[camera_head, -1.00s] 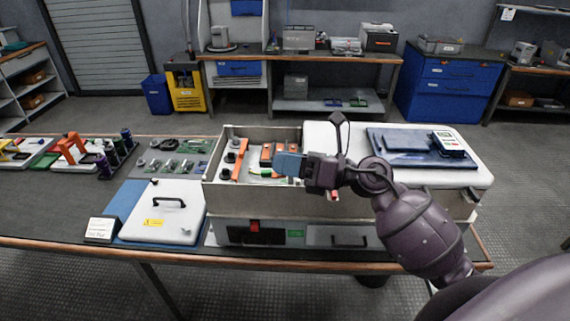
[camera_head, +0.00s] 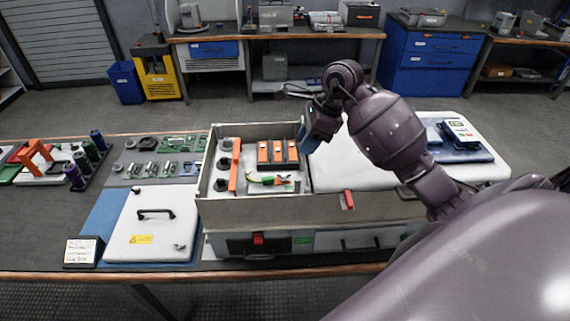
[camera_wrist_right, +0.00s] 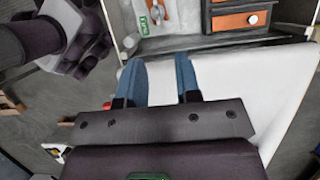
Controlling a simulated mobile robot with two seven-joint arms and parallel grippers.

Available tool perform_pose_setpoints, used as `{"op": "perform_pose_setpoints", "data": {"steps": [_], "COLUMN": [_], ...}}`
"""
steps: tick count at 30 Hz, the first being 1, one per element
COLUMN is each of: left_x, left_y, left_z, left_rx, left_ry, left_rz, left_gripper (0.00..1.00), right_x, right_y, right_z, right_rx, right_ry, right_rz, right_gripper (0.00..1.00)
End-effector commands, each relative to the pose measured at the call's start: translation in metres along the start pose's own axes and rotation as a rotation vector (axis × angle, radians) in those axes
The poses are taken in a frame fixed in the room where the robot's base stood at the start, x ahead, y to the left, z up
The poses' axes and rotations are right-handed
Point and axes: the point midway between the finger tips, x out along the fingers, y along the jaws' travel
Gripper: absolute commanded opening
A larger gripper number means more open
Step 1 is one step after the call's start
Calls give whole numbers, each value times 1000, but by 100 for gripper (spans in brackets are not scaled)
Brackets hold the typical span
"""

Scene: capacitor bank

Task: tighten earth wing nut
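The open capacitor box (camera_head: 300,209) stands on the bench. Inside it are three orange-topped blocks (camera_head: 277,154), an orange bar (camera_head: 235,166) and a green-yellow earth wire (camera_head: 262,179). The wing nut is too small to make out in the head view. In the right wrist view, a small silver part (camera_wrist_right: 156,13) by a green label (camera_wrist_right: 144,26) may be it. My right gripper (camera_head: 311,140) is at the box's right wall, above the white surface. Its blue fingers (camera_wrist_right: 160,68) stand apart with nothing between them. My left gripper is not in view.
A white cover with a black handle (camera_head: 150,240) lies left of the box on a blue mat. A blue device (camera_head: 461,134) lies on the white surface at right. A small sign (camera_head: 83,252) stands at the front edge.

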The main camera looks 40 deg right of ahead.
Motion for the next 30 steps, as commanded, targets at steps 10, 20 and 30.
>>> {"op": "perform_pose_setpoints", "data": {"steps": [10, 20, 30], "left_x": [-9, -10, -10], "left_y": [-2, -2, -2], "left_z": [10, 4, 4], "left_rx": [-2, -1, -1], "left_ry": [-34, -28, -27], "left_rz": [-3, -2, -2], "left_gripper": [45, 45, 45], "right_x": [55, 95, 102], "right_y": [2, 1, 1], "right_z": [1, 2, 1], "right_rx": [3, 0, 0], "right_ry": [-4, -5, -3], "right_rz": [6, 3, 1], "right_gripper": [31, 31, 31]}}
